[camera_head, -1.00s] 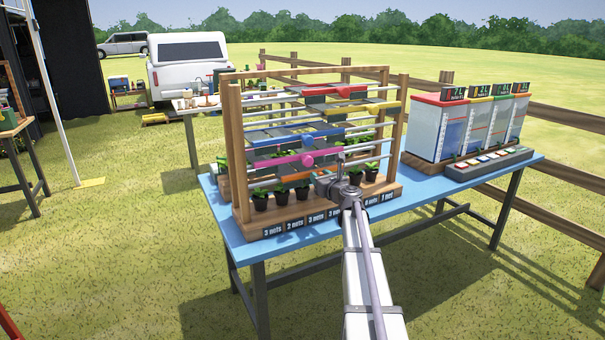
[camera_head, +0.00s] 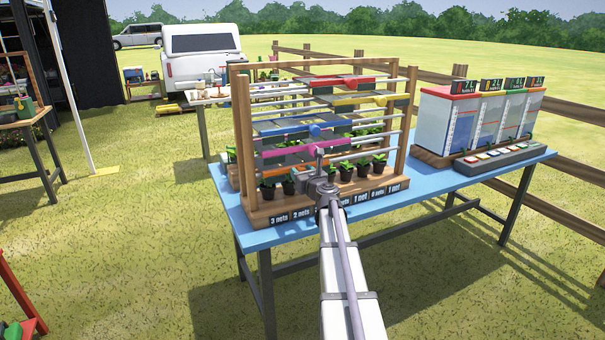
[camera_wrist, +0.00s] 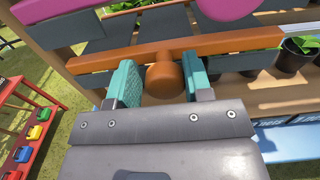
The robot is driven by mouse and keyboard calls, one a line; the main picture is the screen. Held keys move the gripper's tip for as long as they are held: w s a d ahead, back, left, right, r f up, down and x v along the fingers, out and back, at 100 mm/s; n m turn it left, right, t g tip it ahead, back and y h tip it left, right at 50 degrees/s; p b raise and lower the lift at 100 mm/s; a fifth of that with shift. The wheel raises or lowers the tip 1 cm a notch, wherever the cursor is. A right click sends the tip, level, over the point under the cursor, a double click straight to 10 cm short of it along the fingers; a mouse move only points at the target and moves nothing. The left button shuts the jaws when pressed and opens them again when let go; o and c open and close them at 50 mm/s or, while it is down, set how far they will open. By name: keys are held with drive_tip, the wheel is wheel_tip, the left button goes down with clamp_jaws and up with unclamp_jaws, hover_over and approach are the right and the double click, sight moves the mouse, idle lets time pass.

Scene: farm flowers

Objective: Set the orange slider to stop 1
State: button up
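The orange slider (camera_wrist: 225,43) is a long bar with a round knob (camera_wrist: 164,79) in the wrist view. My gripper (camera_wrist: 163,88) has teal fingers on both sides of this knob. A narrow gap shows at the left finger; the right finger is very close to the knob, and I cannot tell whether it touches. In the head view my gripper (camera_head: 318,182) is at the lower front of the wooden slider rack (camera_head: 244,150).
The pink slider (camera_head: 290,151) lies just above, with blue (camera_head: 290,131), yellow and red sliders higher. Potted plants (camera_head: 346,170) and labels line the rack's base. A tank unit (camera_head: 462,125) stands right on the blue table (camera_head: 400,198). A red stand (camera_wrist: 38,125) is at left.

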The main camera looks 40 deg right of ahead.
drive_tip(key=o, duration=0.3)
drive_tip(key=shift+a, duration=0.1)
drive_tip(key=v, duration=1)
drive_tip(key=shift+s, duration=0.4)
